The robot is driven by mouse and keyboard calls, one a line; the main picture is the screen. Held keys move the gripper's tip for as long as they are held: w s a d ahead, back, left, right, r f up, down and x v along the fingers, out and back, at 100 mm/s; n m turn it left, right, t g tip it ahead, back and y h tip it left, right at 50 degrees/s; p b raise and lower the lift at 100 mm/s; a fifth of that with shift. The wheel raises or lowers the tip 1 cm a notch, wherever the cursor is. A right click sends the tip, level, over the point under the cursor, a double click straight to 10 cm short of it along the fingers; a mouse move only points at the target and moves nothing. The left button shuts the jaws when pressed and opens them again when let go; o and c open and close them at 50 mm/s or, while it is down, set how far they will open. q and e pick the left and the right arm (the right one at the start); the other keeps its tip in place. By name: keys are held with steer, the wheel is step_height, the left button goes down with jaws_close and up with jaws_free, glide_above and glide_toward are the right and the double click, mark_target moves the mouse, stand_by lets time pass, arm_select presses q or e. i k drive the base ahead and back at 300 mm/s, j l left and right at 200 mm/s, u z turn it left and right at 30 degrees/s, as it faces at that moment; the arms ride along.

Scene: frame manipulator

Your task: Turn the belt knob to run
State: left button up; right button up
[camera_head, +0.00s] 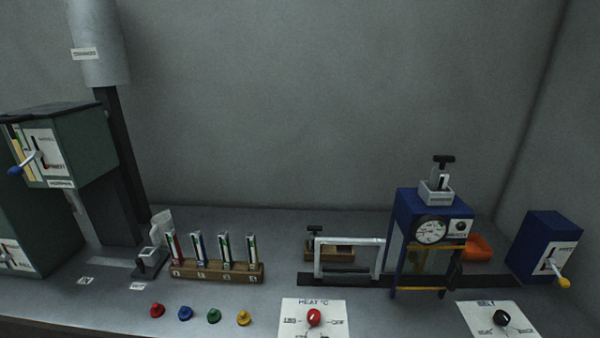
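The belt knob (502,318) is a round black knob on a white label plate (483,316) marked BELT, at the front right of the bench. The small words around the knob are too blurred to read surely, and I cannot tell which one it points at. Neither of my grippers shows in the head view, so nothing of mine is seen touching the knob.
A red heat knob (314,317) sits on its own plate left of the belt knob. Behind stand a blue press with a gauge (430,231) and a blue box with a yellow-tipped lever (547,245). Colored knobs (214,315) and a tube rack (217,271) are left.

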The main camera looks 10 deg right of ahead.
mark_target(501, 318)
steer(key=z, duration=1.55)
